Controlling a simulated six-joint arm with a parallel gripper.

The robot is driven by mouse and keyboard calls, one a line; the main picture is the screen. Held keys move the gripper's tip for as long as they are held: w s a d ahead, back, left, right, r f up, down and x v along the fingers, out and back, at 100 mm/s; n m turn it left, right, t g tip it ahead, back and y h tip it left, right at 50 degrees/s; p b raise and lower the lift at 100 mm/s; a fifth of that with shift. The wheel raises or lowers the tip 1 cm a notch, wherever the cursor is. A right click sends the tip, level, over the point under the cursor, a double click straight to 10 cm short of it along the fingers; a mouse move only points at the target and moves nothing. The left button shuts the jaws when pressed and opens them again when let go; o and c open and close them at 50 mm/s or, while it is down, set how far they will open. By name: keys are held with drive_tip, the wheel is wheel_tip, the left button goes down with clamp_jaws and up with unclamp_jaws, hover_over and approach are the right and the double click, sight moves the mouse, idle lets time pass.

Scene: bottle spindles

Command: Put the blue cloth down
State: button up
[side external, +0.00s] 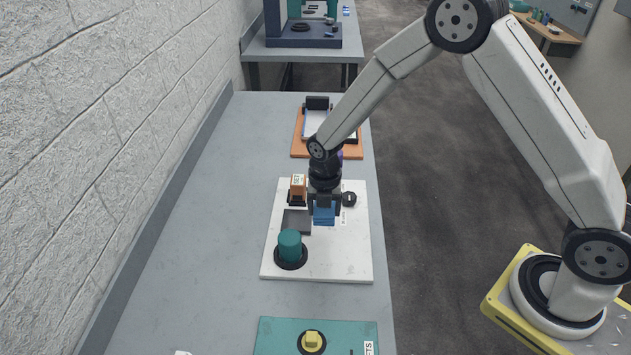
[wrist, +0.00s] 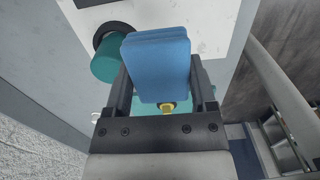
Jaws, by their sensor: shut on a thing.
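The blue cloth (side external: 324,215) is a folded, layered block held in my gripper (side external: 324,203). In the wrist view the cloth (wrist: 158,62) sits between the two dark fingers of my gripper (wrist: 160,88), which are shut on it. In the side view the cloth is over the white board (side external: 335,262), just right of a dark grey square pad (side external: 297,222). I cannot tell whether the cloth touches the board.
A teal cylinder (side external: 290,244) stands in a black ring on the board's front left. An orange box (side external: 298,186) and a black round knob (side external: 349,199) are near the back. A teal panel with a yellow knob (side external: 312,341) lies in front. The table's left is clear.

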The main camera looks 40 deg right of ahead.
drive_tip(key=s+d+r, duration=0.1)
drive_tip(key=s, duration=0.8)
drive_tip(key=s+d+r, duration=0.1)
drive_tip(key=s+d, duration=0.1)
drive_tip(key=s, duration=0.7)
drive_tip(key=shift+s+d+r, duration=0.15)
drive_tip(key=shift+d+r, duration=0.1)
hover_over(344, 249)
drive_tip(key=s, duration=0.1)
wheel_tip(344, 249, down, 9)
drive_tip(key=shift+s+r, duration=0.15)
drive_tip(key=shift+r, duration=0.05)
drive_tip(key=shift+w+f, duration=0.4)
drive_tip(key=shift+w+f, duration=0.25)
drive_tip(key=shift+f, duration=1.6)
